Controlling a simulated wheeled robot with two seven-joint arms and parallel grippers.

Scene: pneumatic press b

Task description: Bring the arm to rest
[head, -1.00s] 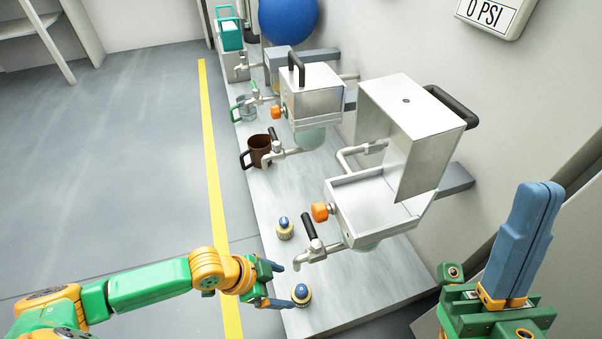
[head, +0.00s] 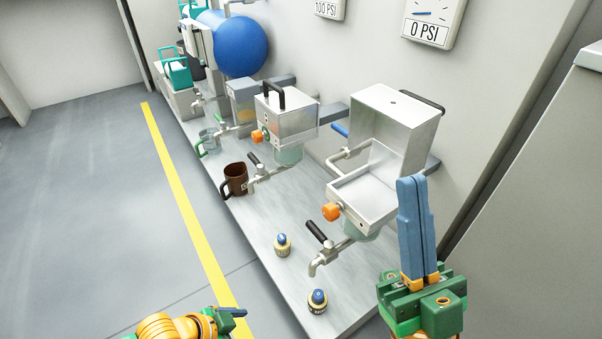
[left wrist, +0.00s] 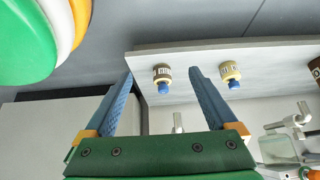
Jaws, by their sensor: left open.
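My left gripper (head: 236,312) is low in the head view, left of the bench, apart from it and partly cut off by the bottom edge. In the left wrist view its blue fingers (left wrist: 160,78) stand apart with nothing held.
The pale bench (head: 250,215) holds an open metal box (head: 395,125) with a tap, a closed metal box (head: 287,115) and a brown mug (head: 235,180). A blue tank (head: 240,46) stands at the back. The floor (head: 75,200) left of the yellow line is clear.

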